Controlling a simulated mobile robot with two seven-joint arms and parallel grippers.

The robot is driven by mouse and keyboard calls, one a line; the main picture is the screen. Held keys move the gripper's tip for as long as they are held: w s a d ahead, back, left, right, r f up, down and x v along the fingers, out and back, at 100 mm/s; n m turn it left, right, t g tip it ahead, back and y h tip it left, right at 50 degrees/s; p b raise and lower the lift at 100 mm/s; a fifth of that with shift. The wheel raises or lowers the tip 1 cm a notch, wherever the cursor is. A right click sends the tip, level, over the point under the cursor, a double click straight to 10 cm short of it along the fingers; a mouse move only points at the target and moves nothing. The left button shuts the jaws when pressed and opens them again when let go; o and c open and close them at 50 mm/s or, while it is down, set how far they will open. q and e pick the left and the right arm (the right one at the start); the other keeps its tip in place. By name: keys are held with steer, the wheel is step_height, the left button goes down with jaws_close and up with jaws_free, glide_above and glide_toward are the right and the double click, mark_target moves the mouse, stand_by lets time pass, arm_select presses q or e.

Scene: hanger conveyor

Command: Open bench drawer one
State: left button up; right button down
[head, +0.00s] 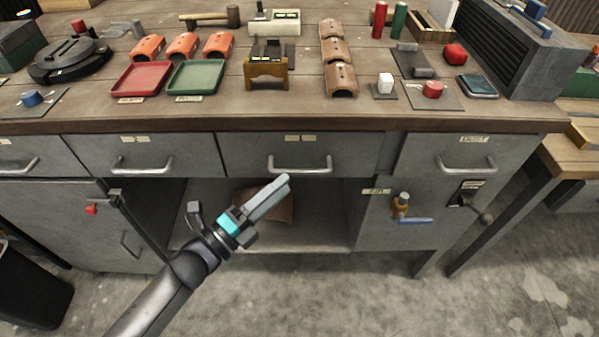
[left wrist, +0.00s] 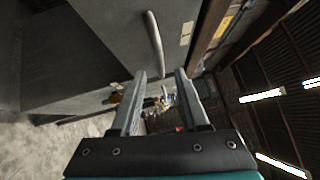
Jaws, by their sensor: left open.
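The bench has several grey drawers in a row under its top, each with a bar handle and a small label I cannot read. These include a middle drawer (head: 250,150), a drawer left of it (head: 95,155) and a right drawer (head: 425,150). All look shut. I cannot tell which is drawer one. My left gripper (head: 280,187) is in front of the bench, just below the middle drawer's handle (head: 300,170). In the left wrist view the gripper (left wrist: 160,76) is open and empty, with a handle (left wrist: 155,45) beyond the fingertips, apart from them. My right gripper is not in view.
Below the middle drawer is an open bay with a brown curved piece (head: 284,207). A left cabinet door (head: 60,215) has a red-tipped latch (head: 91,209). Trays and tiles stand on the bench top (head: 290,122). The concrete floor (head: 350,290) in front is clear.

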mark_target(299, 170)
arm_select(q)
steer(key=x, duration=0.6)
steer(key=shift+b, duration=0.4)
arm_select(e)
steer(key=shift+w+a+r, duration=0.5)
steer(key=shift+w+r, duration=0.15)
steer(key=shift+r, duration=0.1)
arm_select(q)
jaws_close()
steer(key=shift+f, duration=0.1)
